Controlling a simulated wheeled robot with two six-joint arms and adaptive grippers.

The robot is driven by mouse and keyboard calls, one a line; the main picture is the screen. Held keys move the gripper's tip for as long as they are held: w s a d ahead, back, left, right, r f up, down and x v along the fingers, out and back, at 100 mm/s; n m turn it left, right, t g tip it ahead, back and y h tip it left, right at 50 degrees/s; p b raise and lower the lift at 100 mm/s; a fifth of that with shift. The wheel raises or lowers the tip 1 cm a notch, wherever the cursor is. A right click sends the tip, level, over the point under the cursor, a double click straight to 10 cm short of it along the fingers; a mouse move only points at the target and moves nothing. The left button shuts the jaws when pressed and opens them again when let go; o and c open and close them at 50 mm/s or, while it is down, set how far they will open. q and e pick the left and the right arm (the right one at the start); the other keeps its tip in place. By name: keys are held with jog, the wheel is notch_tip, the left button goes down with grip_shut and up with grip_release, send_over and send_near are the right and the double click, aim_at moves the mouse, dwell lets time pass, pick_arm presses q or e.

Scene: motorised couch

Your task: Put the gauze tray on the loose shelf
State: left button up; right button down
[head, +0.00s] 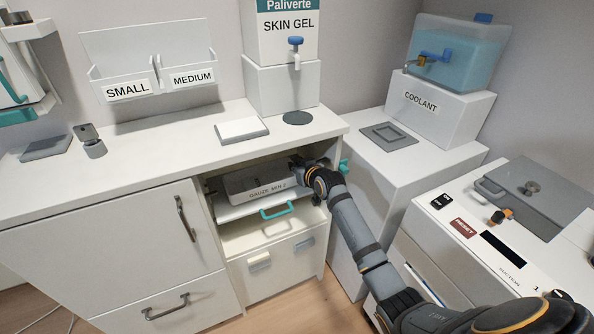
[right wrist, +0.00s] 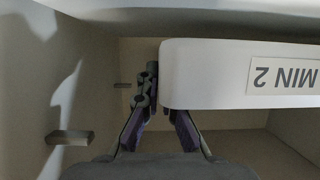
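My right gripper (head: 303,167) reaches into the bay at the tray's right end. One finger is outside the end wall; the other is partly hidden by the tray. The fingers appear closed on that wall. My left gripper is out of view.
The countertop (head: 180,155) overhangs the bay closely. Side walls with small brackets (right wrist: 70,137) flank it. A drawer front (head: 275,262) is below, and a cabinet door (head: 130,245) to the left. A teal knob (head: 344,167) sticks out near my right forearm.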

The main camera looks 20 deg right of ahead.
jog(key=shift+f+b, duration=0.45)
jog(key=shift+f, duration=0.5)
dwell(1.1)
jog(key=c, duration=1.4)
grip_release()
jog(key=shift+c, duration=0.2)
jog(key=shift+s, duration=0.15)
jog(key=v, duration=1.1)
jog(key=shift+s+r, duration=0.15)
jog(key=shift+s, duration=0.2)
